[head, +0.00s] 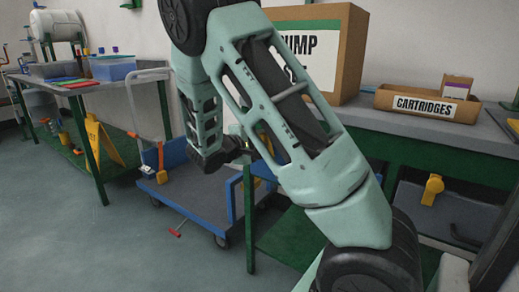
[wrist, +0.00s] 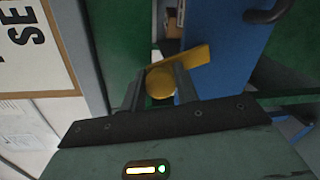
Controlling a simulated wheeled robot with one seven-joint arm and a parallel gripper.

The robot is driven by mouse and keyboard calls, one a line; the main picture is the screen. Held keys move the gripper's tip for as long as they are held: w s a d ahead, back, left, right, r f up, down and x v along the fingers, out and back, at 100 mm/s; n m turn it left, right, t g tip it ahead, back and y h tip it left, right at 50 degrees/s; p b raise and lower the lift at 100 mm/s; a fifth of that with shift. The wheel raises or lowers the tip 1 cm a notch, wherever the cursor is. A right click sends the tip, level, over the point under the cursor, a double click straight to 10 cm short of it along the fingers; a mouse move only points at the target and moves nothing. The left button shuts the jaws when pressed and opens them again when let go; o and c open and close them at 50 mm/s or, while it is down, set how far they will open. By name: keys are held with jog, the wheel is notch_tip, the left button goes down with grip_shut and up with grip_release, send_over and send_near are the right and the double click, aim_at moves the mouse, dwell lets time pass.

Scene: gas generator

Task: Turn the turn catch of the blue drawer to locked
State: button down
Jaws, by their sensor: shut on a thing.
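In the wrist view the yellow turn catch (wrist: 162,83) sits between the two fingers of my gripper (wrist: 160,90), which is shut on its rounded part. The catch's flat lever sticks out to the upper right, tilted slightly upward in the picture. The blue drawer (wrist: 222,50) fills the area right of the catch, with a dark curved handle (wrist: 268,12) at the top. In the head view my arm hides the fingers and the catch.
A green panel (wrist: 128,38) stands left of the catch. In the head view a blue cart (head: 185,195) stands left of my arm. A grey drawer with another yellow catch (head: 433,188) is on the right. A cartridges box (head: 425,103) stands on the bench.

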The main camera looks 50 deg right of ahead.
jog(key=m+b, duration=0.1)
jog(key=b, duration=0.1)
jog(key=f+m+b, duration=0.1)
jog(key=b, duration=0.1)
jog(key=shift+a+m+t, duration=0.1)
jog(key=shift+m+t, duration=0.2)
jog(key=shift+m, duration=0.1)
jog(key=shift+r+m+b, duration=0.1)
jog(key=shift+m+b, duration=0.5)
jog(key=shift+b, duration=0.5)
jog(key=shift+r+t, duration=0.1)
jog(key=shift+t, duration=0.2)
jog(key=c, duration=1.1)
grip_release()
jog(key=shift+r, duration=0.1)
jog(key=shift+r, duration=0.1)
